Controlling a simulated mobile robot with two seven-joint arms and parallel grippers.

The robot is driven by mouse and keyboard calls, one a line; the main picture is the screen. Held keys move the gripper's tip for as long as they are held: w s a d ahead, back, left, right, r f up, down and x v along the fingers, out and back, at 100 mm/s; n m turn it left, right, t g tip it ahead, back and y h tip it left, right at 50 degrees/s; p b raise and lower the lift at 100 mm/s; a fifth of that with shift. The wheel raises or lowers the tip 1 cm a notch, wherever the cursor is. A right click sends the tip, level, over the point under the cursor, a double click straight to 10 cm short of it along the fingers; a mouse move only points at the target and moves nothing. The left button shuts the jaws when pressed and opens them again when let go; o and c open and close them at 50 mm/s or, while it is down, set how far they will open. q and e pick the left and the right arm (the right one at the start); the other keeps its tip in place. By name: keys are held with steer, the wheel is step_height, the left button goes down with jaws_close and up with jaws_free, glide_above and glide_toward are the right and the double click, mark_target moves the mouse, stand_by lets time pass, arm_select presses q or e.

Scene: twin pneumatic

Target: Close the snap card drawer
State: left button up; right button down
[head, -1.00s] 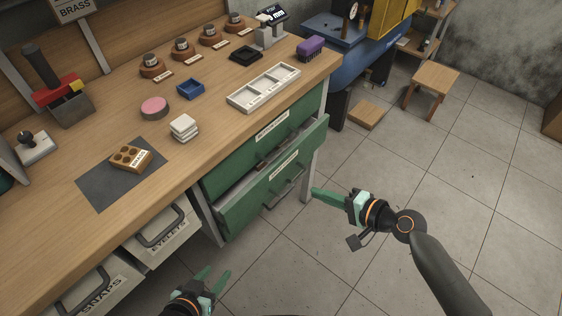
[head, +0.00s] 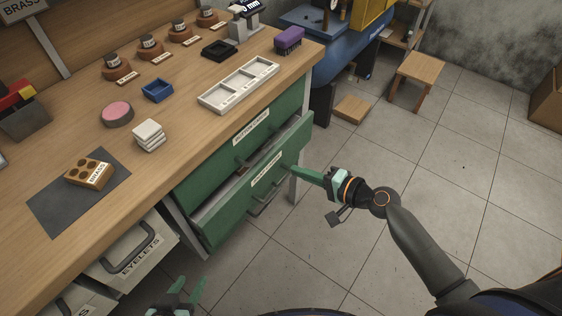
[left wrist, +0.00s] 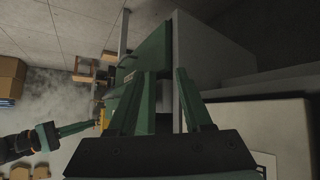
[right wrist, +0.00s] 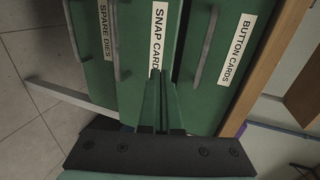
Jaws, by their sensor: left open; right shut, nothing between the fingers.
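The snap card drawer (head: 221,225) is green and sticks out from the cabinet under the bench; its open top shows as a gap. Its label also shows in the right wrist view (right wrist: 158,35). My right gripper (head: 293,170) is shut and empty, with its fingertips at the drawer front near the label's right end. In the right wrist view the fingertips (right wrist: 157,78) lie over the label's lower end; I cannot tell whether they touch. My left gripper (head: 187,284) is open and empty, low in front of the bench and apart from the drawer.
The button cards drawer (head: 280,110) sits above, looking shut. The spare dies drawer (right wrist: 95,60) is below, with bar handles on the fronts. Eyelets bin (head: 125,255) hangs under the bench at left.

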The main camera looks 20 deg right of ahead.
mark_target(267, 155)
steer(key=x, duration=0.4)
steer(key=r+x, duration=0.1)
steer(key=x, duration=0.1)
steer(key=shift+w+a, duration=0.1)
steer(key=shift+w, duration=0.05)
steer(key=shift+w, duration=0.1)
steer(key=w+a, duration=0.2)
steer(key=w, duration=0.1)
steer(key=shift+a, duration=0.15)
steer(key=shift+w+a+b, duration=0.2)
steer(key=shift+b, duration=0.1)
steer(key=shift+r, duration=0.15)
steer(key=shift+a, duration=0.1)
